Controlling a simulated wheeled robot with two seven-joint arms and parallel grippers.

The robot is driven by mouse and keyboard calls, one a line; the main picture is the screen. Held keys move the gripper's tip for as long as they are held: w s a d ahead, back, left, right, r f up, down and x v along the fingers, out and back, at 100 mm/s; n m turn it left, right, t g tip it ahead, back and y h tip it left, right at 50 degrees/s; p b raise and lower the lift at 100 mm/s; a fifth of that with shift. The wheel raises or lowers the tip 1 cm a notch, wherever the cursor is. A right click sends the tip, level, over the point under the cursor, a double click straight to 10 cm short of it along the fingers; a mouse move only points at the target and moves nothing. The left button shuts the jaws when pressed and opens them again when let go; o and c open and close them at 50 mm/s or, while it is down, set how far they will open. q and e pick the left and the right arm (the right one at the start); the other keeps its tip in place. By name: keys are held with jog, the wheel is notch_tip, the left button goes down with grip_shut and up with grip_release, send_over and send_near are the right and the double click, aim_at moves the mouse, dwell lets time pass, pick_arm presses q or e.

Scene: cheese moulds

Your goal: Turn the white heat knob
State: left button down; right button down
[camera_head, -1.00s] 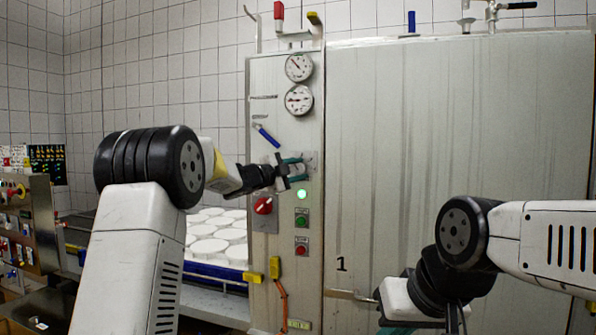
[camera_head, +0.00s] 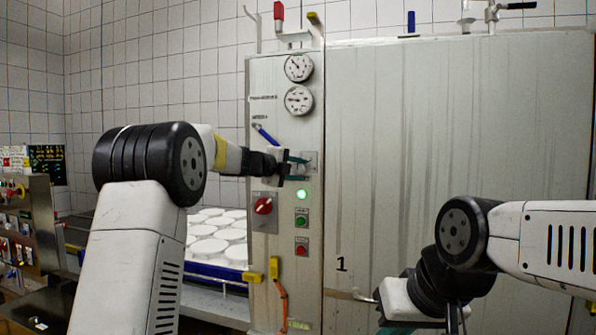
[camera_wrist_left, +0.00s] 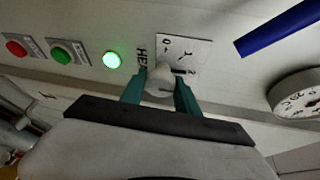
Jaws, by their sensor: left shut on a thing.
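The white heat knob (camera_wrist_left: 160,80) sits on a small white dial plate (camera_wrist_left: 188,52) with number marks, beside lettering that begins "HEA". My left gripper (camera_wrist_left: 161,92) is shut on the knob, with one teal finger on each side of it. In the head view my left gripper (camera_head: 300,166) reaches the panel (camera_head: 283,225) below the two gauges, and its fingers largely hide the knob there. My right gripper (camera_head: 412,328) is low at the bottom edge of the head view, partly cut off, and its fingers do not show clearly.
Below the knob are a lit green lamp (camera_head: 301,194), a green button (camera_head: 301,219), a red button (camera_head: 301,249) and a red rotary switch (camera_head: 263,206). A blue lever (camera_head: 265,134) and gauges (camera_head: 299,100) are above. White moulds (camera_head: 208,247) lie at left.

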pick_arm(q)
jog(key=shift+f, duration=0.3)
jog(key=c, duration=0.9)
grip_release()
jog(key=shift+r, duration=0.1)
jog(key=shift+r, duration=0.1)
jog(key=shift+s+a, duration=0.25)
jog(key=shift+s, duration=0.05)
jog(key=v, duration=0.7)
jog(key=shift+r, duration=0.1)
